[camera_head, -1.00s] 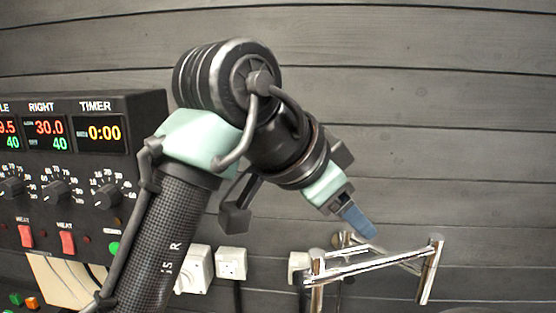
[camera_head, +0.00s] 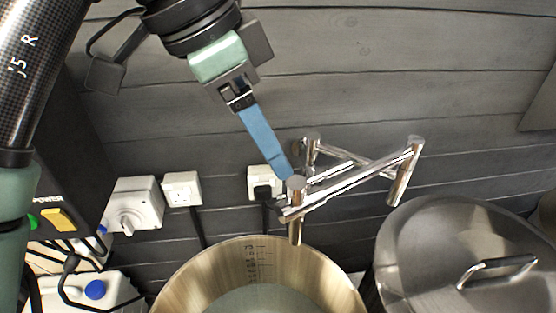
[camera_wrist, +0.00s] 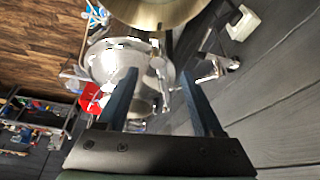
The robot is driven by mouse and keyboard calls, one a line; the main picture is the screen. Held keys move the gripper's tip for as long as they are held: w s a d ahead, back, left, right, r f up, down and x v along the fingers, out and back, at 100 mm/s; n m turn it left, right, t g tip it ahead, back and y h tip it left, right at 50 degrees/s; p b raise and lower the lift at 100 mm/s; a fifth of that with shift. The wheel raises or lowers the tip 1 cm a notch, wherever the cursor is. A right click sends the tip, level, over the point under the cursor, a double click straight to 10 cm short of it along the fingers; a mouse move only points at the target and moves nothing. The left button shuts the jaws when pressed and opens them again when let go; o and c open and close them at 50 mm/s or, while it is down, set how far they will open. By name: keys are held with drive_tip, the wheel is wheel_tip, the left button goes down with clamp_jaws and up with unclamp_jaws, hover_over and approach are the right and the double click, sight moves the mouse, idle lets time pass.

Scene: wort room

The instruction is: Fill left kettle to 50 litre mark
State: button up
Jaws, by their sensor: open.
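The open left kettle (camera_head: 185,285) stands at bottom centre in the head view. Its inside is gold-coloured, with a dark scale on the far wall and pale liquid lower down. No stream shows. My gripper (camera_head: 287,175) is open beside the top of that post; contact cannot be told. In the wrist view, my gripper (camera_wrist: 158,75) shows two spread blue fingers with nothing held between them.
A lidded kettle (camera_head: 425,255) with a bar handle stands to the right. Sockets and a rotary switch (camera_head: 133,205) are on the grey plank wall. A dark control box (camera_head: 75,160) and a blue-capped white container (camera_head: 110,300) are at left.

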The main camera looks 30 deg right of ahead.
sight(294, 183)
drive_tip(key=x, duration=0.2)
drive_tip(key=p+x, duration=0.1)
drive_tip(key=x, duration=0.3)
drive_tip(key=shift+s, duration=0.35)
drive_tip(key=shift+w+d+f, duration=0.1)
drive_tip(key=shift+d+f, duration=0.15)
drive_tip(key=shift+f, duration=0.3)
